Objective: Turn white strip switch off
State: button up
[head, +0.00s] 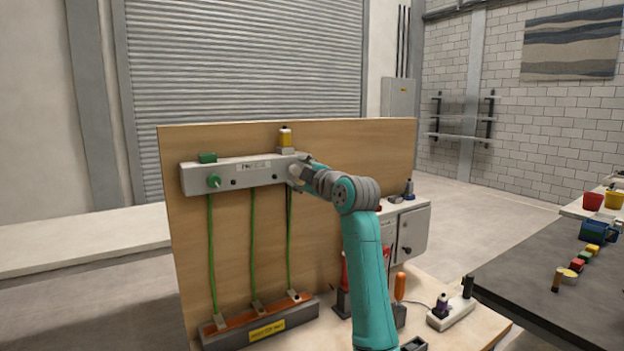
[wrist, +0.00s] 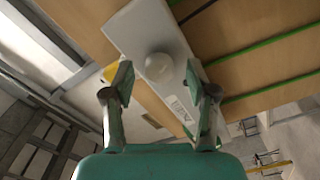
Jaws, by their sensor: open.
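A white power strip (head: 452,312) lies on the bench at lower right in the head view, with a dark plug (head: 441,306) on it. Its switch is too small to make out. My gripper (head: 297,172) is well above and to the left of that strip, at the right end of a pale panel box (head: 245,172) on the wooden board. In the wrist view my gripper (wrist: 158,84) is open, its fingers on either side of a round white knob (wrist: 158,66) on the pale box. I cannot tell whether they touch it.
Green cables (head: 252,245) hang from the box to a grey trough (head: 262,322) with a yellow label. An orange-handled tool (head: 400,287) stands left of the strip. A grey cabinet (head: 411,235) is behind it. A dark table (head: 555,275) is at right.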

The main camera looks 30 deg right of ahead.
jog(key=s, duration=1)
jog(key=shift+s, duration=0.25)
